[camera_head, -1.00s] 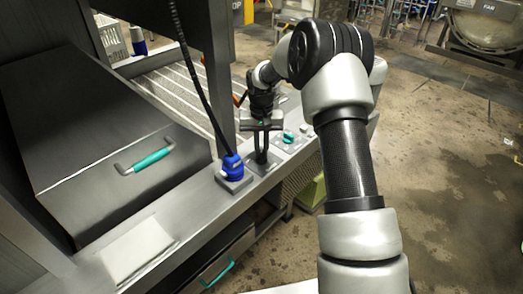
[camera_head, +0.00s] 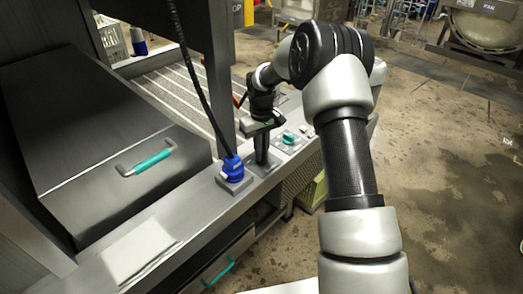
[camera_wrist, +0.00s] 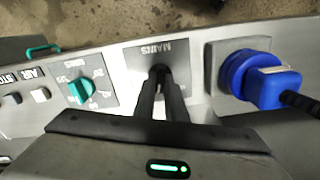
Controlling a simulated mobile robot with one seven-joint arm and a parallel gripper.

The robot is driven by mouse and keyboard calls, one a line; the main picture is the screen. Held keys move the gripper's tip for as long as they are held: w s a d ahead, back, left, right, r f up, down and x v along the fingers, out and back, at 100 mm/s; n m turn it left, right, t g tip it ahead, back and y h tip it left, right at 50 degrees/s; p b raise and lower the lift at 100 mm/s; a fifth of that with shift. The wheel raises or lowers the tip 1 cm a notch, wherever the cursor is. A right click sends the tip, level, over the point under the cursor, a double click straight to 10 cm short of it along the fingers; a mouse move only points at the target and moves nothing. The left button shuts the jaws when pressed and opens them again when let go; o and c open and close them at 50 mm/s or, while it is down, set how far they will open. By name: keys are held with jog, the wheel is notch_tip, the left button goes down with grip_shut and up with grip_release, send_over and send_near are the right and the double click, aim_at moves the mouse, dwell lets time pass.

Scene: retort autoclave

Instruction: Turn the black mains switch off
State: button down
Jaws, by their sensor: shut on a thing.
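The mains switch plate (camera_wrist: 140,58), labelled MAINS, sits on the metal ledge; in the head view it is the grey plate (camera_head: 270,168) under my fingers. My gripper (camera_wrist: 161,82) points down onto it, shut on the black mains switch (camera_wrist: 159,69). The fingers hide most of the switch, so its exact angle is hard to tell. In the head view, my gripper (camera_head: 262,165) stands at the plate, between the blue plug and the teal knob.
A blue plug (camera_wrist: 262,82) with a black cable sits right beside the plate in the wrist view. A teal rotary knob (camera_wrist: 81,91) and pale buttons (camera_wrist: 40,95) lie on the other side. A metal lid with a teal handle (camera_head: 152,161) is at the left.

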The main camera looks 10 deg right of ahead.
jog(key=n+p, duration=0.1)
jog(key=n, duration=0.5)
jog(key=shift+r, duration=0.1)
jog(key=n+p, duration=0.1)
jog(key=n, duration=0.5)
jog(key=shift+n, duration=0.3)
dwell(0.3)
jog(key=c, duration=1.8)
grip_release()
notch_tip(320, 180, up, 17)
jog(key=p, duration=0.1)
jog(key=shift+r, duration=0.15)
